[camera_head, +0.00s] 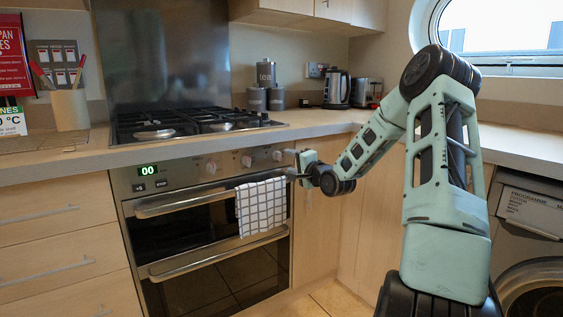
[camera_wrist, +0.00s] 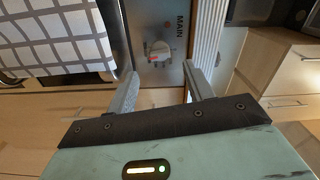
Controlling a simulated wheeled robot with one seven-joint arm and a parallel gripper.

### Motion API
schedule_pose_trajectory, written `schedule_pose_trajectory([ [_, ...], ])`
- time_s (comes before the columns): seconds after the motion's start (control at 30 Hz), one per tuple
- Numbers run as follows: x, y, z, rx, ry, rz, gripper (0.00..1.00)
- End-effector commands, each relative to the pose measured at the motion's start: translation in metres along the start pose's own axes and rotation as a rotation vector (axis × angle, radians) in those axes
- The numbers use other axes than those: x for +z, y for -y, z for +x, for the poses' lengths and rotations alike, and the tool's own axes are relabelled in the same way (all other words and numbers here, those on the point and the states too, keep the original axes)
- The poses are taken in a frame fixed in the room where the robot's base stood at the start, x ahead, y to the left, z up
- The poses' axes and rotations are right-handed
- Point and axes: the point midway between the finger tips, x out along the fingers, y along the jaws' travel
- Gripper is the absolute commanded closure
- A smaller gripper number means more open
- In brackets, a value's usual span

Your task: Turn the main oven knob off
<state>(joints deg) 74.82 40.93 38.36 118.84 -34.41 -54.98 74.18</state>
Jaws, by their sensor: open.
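The main oven knob (camera_wrist: 158,51) is a round white knob with a red mark, beside the word MAIN on the metal panel in the wrist view. In the head view, the rightmost knob (camera_head: 277,156) on the oven panel is close to my gripper (camera_head: 294,172). In the wrist view my gripper (camera_wrist: 158,90) is open, its two grey fingers pointing towards the panel, one on each side of the knob's line. The fingertips appear short of the knob, and nothing is between them. The oven (camera_head: 187,182) has a green-lit display and several knobs.
The hob (camera_head: 190,124) and worktop (camera_head: 330,121) are above. Cabinet fronts are at right.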

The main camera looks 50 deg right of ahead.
Motion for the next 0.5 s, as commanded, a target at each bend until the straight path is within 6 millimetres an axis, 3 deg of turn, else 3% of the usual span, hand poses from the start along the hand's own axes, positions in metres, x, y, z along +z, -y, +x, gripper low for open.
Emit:
schedule_pose_trajectory([
  [0.2, 0.002, -0.001, 0.041, -0.002, 0.001, 0.001, 0.48],
  [0.5, 0.001, 0.000, 0.064, 0.000, 0.001, 0.001, 0.48],
])
